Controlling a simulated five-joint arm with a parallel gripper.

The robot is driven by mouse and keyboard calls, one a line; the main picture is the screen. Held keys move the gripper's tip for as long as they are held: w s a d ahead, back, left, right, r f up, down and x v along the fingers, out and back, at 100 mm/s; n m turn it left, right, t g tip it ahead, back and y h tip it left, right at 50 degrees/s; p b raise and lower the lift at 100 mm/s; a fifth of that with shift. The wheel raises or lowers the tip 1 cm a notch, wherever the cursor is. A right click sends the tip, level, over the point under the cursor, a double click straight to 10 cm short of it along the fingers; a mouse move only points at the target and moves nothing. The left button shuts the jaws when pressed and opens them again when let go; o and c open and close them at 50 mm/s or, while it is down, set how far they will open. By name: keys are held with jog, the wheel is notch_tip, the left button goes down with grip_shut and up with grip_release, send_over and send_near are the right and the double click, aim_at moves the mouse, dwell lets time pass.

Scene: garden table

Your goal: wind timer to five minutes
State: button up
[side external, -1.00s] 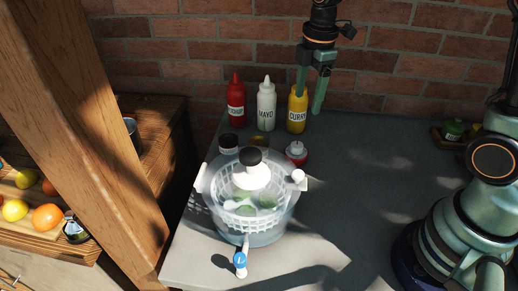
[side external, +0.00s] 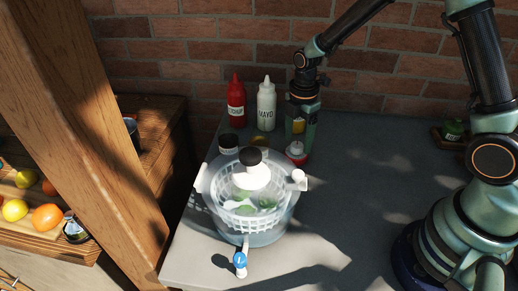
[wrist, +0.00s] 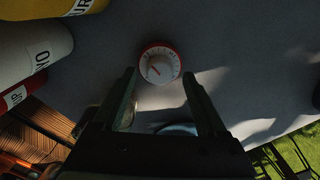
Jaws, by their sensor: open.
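The timer (side external: 296,151) is a small round device with a red base and a white top, standing on the grey table behind and right of the salad spinner. In the wrist view the timer (wrist: 160,66) shows a white dial with marks around its edge and a dark pointer line; the numbers are too small to read. My gripper (side external: 299,140) points down just above the timer. In the wrist view my gripper's open fingers (wrist: 160,78) stand apart on either side, with the timer ahead between their tips and nothing held.
A salad spinner (side external: 247,235) with a black knob stands close on the left. Ketchup (side external: 236,100), mayo (side external: 266,105) and a yellow curry bottle (side external: 298,125), partly hidden by my gripper, stand behind. Two small jars (side external: 228,144) are nearby.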

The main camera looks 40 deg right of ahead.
jog(key=shift+f, duration=0.65)
grip_shut()
